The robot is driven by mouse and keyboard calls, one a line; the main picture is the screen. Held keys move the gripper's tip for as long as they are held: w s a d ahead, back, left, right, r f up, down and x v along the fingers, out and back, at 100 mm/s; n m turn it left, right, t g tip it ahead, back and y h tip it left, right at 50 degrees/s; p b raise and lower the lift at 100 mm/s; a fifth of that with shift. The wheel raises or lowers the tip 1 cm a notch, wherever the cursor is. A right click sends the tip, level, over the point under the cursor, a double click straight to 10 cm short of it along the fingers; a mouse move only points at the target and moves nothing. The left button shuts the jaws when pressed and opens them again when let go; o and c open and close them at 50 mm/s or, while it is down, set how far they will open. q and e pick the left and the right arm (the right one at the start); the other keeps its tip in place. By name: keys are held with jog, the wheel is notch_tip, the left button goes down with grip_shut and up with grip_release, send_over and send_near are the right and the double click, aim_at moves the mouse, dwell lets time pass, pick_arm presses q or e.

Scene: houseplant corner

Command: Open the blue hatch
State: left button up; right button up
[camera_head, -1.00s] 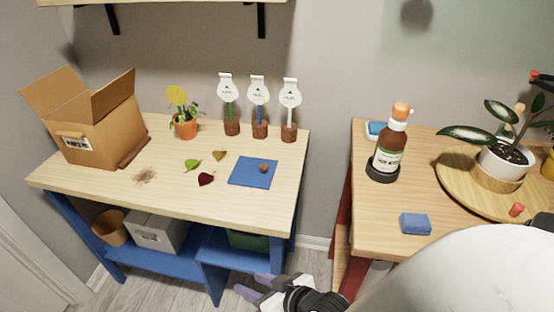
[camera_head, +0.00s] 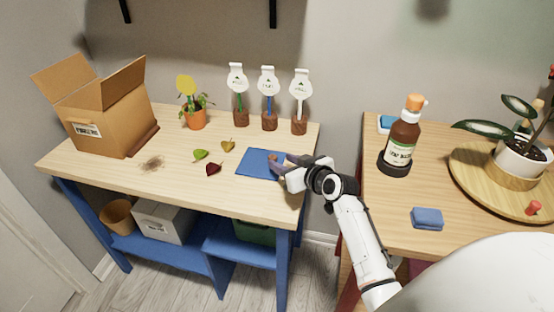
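The blue hatch (camera_head: 255,161) is a flat blue square at the right part of the left table's top. It lies flat and looks closed. Its small brown knob (camera_head: 273,156) shows just beside my fingertips. My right gripper (camera_head: 280,164) reaches over the right side of the hatch, and its fingers and wrist hide part of that side. The fingers overlap in this view, so I cannot tell how far apart they are or whether they touch the knob. My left gripper is not in view.
Three leaves (camera_head: 213,169) lie left of the hatch. Three label stakes (camera_head: 269,95), a potted plant (camera_head: 194,117) and an open cardboard box (camera_head: 108,127) stand behind. On the right table are a brown bottle (camera_head: 402,139), a blue sponge (camera_head: 427,218) and a plant tray (camera_head: 470,180).

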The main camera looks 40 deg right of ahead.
aim_at(273, 157)
jog(key=shift+x, duration=2.45)
grip_shut()
